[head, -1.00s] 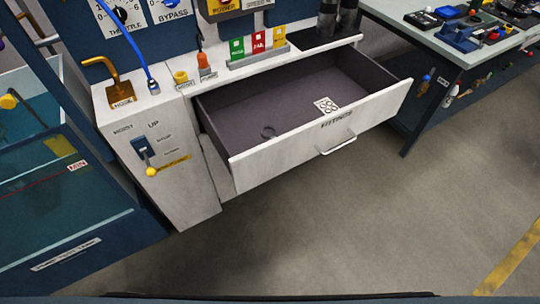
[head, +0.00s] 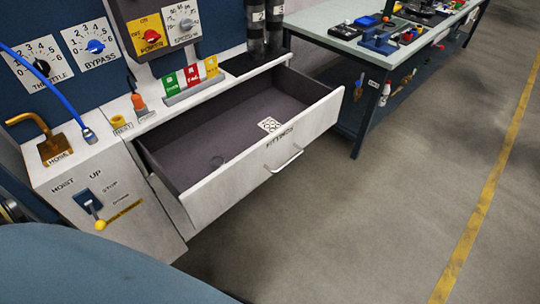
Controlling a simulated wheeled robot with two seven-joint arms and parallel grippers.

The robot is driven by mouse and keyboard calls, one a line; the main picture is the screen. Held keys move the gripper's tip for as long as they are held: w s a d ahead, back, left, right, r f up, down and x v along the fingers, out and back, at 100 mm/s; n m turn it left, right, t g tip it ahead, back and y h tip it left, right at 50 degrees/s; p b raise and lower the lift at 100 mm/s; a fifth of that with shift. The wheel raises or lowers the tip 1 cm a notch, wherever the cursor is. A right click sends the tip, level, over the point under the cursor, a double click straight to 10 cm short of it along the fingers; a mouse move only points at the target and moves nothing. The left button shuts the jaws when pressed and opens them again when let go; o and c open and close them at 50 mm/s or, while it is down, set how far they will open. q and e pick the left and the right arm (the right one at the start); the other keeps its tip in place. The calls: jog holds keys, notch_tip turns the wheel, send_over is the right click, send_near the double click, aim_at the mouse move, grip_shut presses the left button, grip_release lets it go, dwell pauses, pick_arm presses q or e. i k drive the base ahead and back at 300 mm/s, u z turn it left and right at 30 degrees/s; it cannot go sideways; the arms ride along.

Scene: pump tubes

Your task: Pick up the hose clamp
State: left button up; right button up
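The hose clamp is a thin dark ring (head: 217,161) lying on the floor of the open drawer, towards its left end. It is faint against the dark drawer floor. The drawer (head: 232,179) has a white front marked FITTINGS and a bar handle (head: 285,160). Neither of my grippers is in view.
The white bench console carries a brass hook-shaped piece (head: 49,139) and a hoist lever (head: 95,215). A workbench (head: 355,42) with tools stands at the back right. The floor (head: 330,235) in front of the drawer is clear. A blue-grey rounded shape covers the lower left.

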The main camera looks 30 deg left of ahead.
aim_at(215, 156)
jog(key=z, duration=0.2)
jog(key=i, duration=1.45)
jog(key=u, duration=3.15)
